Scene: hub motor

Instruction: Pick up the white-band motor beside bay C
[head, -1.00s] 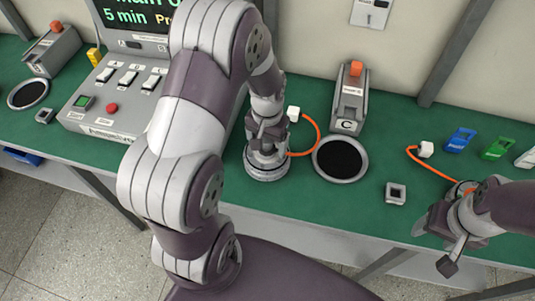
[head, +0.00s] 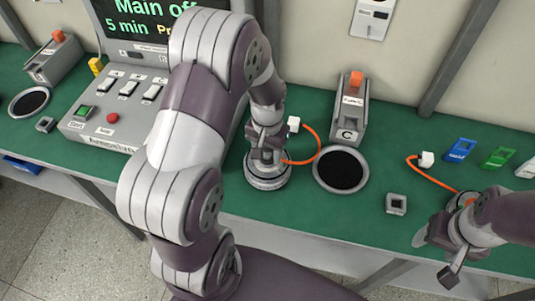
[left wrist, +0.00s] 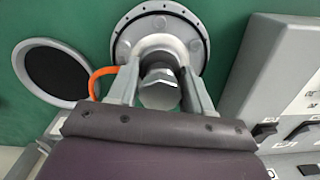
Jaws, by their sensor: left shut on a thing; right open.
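A round grey hub motor (head: 267,180) is on the green table just left of bay C, appearing to rest on it. An orange cable with a white plug (head: 294,124) runs from it. A pale band shows round its rim, but I cannot tell its colour surely. My left gripper (head: 266,150) is above it, shut on its central shaft. The left wrist view shows the fingers (left wrist: 161,88) either side of the shaft and the motor's flange (left wrist: 125,45) beyond. Bay C has a dark round pad (head: 341,169) and a labelled block (head: 348,117). My right gripper (head: 438,254) is open at the front edge.
Another orange cable with a white plug (head: 426,159) leads to a motor partly hidden by my right arm. A small square socket (head: 396,203) lies between. Blue (head: 460,150) and green (head: 497,157) pieces lie at right. A switch console (head: 115,110) stands left.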

